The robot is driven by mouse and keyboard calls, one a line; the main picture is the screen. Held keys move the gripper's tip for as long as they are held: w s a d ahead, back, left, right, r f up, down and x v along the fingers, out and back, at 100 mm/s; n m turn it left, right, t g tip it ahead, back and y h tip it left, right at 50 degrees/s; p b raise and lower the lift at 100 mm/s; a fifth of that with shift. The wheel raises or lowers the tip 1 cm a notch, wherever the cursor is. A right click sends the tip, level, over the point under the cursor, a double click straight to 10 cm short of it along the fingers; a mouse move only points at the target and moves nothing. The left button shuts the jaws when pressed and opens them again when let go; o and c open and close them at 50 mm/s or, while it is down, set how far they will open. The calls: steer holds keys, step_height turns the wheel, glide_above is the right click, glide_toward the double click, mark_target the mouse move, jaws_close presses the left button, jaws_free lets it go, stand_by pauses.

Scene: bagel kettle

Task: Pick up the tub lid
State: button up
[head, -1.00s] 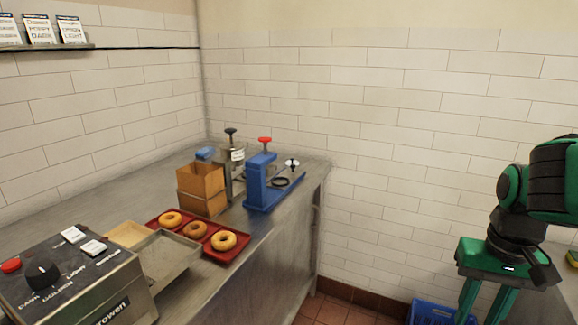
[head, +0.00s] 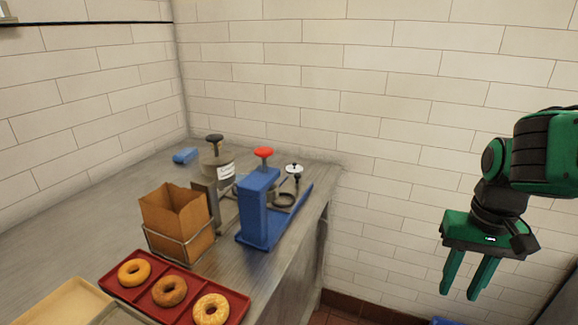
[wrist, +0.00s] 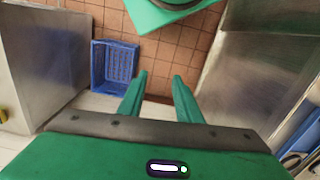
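My gripper (head: 458,296) hangs at the right, fingers down, well apart from the counter items. In the wrist view my gripper (wrist: 159,75) is open and empty above the floor. The tub's lower part is partly hidden.
The blue press (head: 258,210) with a red knob stands near the counter's right edge. A brown paper bag in a wire holder (head: 177,220) stands left of the tub. A red tray (head: 238,309) with bagels lies in front. A blue crate (wrist: 114,65) is on the floor.

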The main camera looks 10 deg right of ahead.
steer(key=shift+w+d, duration=0.15)
steer(key=shift+w, duration=0.1)
steer(key=shift+o, duration=0.9)
steer(key=o, duration=0.9)
steer(key=shift+w+d+r, duration=0.1)
steer(key=shift+d+r, duration=0.05)
steer(key=shift+r, duration=0.7)
steer(key=shift+o, duration=0.2)
steer(key=w+a+r+n, duration=0.1)
steer(key=w+r+n, duration=0.3)
steer(key=w, duration=0.8)
steer(key=w+r+n, duration=0.3)
steer(key=w+r, duration=0.1)
steer(key=w, duration=0.8)
steer(key=n+t+y, duration=0.2)
steer(key=n+y, duration=0.2)
steer(key=n, duration=0.9)
glide_toward(295, 163)
steer(key=shift+x, duration=4.8)
